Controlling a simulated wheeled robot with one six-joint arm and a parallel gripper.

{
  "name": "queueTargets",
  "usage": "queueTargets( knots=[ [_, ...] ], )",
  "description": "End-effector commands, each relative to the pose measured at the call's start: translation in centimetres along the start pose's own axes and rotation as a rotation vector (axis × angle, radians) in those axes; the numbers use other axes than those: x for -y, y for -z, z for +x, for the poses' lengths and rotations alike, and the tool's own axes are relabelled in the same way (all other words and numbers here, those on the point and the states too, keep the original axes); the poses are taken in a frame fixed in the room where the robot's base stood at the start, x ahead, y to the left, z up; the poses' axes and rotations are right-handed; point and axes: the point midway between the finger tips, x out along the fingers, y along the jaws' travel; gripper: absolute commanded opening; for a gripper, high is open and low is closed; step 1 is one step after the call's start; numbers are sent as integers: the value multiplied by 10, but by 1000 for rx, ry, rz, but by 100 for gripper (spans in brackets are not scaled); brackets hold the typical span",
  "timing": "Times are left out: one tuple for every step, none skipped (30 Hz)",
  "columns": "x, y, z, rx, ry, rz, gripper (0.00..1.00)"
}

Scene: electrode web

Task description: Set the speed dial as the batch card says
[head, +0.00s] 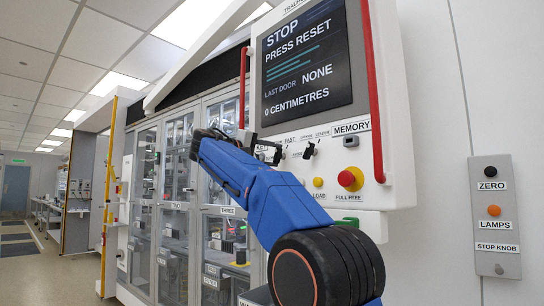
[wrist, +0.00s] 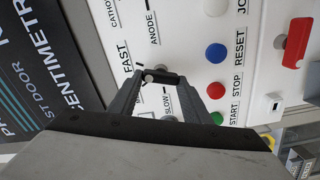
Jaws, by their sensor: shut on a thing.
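The speed dial (wrist: 163,77) is a small black knob on the white panel, between a FAST label (wrist: 126,55) and a SLOW label (wrist: 167,101) in the wrist view. My gripper (wrist: 160,79) is shut on it, one finger at each end of the dark bar. Which way the dial points I cannot tell. In the head view my blue arm hides most of the dial and jaws. The screen (head: 306,62) reads STOP, PRESS RESET, LAST DOOR NONE, 0 CENTIMETRES. I cannot make out a batch card.
Blue RESET (wrist: 216,53), red STOP (wrist: 216,90) and green START (wrist: 217,118) buttons sit beside the dial. A red pull knob (head: 350,179) and red rails (head: 373,90) stand out from the panel. A wall box (head: 495,215) hangs at right; glass-doored cabinets (head: 175,210) stand at left.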

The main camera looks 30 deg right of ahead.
Motion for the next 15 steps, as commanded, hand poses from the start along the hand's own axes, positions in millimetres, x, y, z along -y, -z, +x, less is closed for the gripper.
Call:
queueTargets(
  knots=[
    [1, 0, 0, 1, 1, -39, 21],
    [1, 0, 0, 1, 1, -65, 21],
    [2, 0, 0, 1, 1, -102, 21],
    [2, 0, 0, 1, 1, -130, 21],
    [2, 0, 0, 1, 1, -159, 21],
    [2, 0, 0, 1, 1, -197, 21],
    [2, 0, 0, 1, 1, -226, 21],
    [2, 0, 0, 1, 1, -255, 21],
    [3, 0, 0, 1, 1, -292, 21],
    [3, 0, 0, 1, 1, -321, 21],
    [3, 0, 0, 1, 1, -350, 21],
    [3, -1, 0, 1, 1, -387, 21],
    [4, -1, 0, 1, 2, -415, 21],
    [4, -1, 0, 1, 2, -443, 21],
    [4, -1, 0, 1, 2, -479, 21]
  ],
)
